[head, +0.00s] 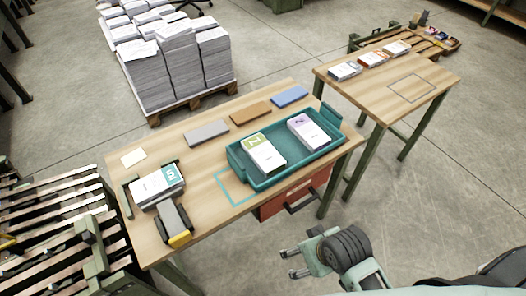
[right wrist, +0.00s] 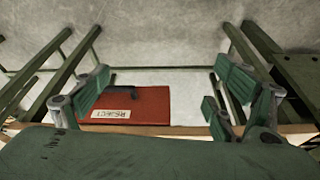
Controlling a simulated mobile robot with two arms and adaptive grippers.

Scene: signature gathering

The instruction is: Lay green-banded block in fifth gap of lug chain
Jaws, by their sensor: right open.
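A white block with a yellow-green band (head: 264,154) lies in the left half of the teal tray (head: 240,178) on the near table. A block with a purple band (head: 314,132) lies to its right in the tray. A block with a teal band (head: 158,184) sits between dark end plates at the table's left. The lug chain (head: 42,212) appears to be the slatted conveyor at the left edge; its gaps cannot be clearly told apart. My right gripper (head: 289,264) is open and empty, in front of the table, apart from the blocks. My left gripper is out of view.
A red reject drawer (head: 290,196) hangs under the table; it also shows in the right wrist view (right wrist: 135,105). Grey, brown and blue pads (head: 290,97) line the table's back. A second table (head: 440,78) holds several blocks. A pallet of paper stacks (head: 170,70) stands behind.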

